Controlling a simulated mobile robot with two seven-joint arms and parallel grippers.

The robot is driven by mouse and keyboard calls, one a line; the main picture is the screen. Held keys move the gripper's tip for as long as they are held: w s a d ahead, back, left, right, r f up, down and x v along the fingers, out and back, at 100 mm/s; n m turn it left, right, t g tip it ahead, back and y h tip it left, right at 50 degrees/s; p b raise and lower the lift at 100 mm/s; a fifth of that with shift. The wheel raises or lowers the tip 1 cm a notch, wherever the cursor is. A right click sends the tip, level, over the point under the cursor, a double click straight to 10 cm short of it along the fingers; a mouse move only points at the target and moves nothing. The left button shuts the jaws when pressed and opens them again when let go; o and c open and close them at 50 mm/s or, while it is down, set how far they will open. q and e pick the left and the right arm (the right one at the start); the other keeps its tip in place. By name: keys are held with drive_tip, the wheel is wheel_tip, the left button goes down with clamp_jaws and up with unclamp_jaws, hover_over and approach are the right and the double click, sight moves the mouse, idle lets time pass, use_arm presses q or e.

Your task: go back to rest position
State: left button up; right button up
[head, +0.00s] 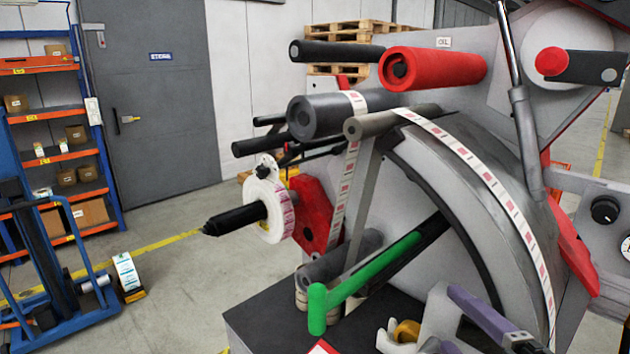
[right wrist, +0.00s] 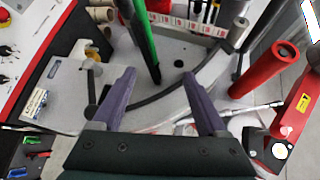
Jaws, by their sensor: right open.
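My right gripper (head: 440,318) is low at the right of the head view, where one purple finger shows clearly. In the right wrist view its two purple fingers (right wrist: 158,76) are spread apart with nothing between them. The green-handled lever (head: 372,271) of the label rewinder is close by, beyond the fingers; it also shows in the right wrist view (right wrist: 143,38). The fingers look apart from it. My left gripper is not in view.
The rewinder's grey body (head: 400,225), red roller (head: 440,68) and label web (head: 480,165) fill the right side. A white label roll (head: 262,212) sits on a black spindle. Blue-orange shelves (head: 50,150) and a blue cart (head: 60,290) stand left.

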drive_tip(key=s+a+r+n+g+y+p, duration=0.3)
drive_tip(key=s+a+n+g+y, duration=0.3)
drive_tip(key=s+n, duration=0.7)
use_arm(q)
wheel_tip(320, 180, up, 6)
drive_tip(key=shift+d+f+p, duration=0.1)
drive_tip(key=shift+p, duration=0.8)
use_arm(e)
drive_tip(key=s+d+r+n+g+h, duration=0.2)
drive_tip(key=s+d+n+g+h, duration=0.3)
drive_tip(key=s+d+n+h, duration=0.1)
drive_tip(key=shift+s+d+n+h, duration=0.35)
drive_tip(key=shift+s+d, duration=0.2)
drive_tip(key=shift+s, duration=0.65)
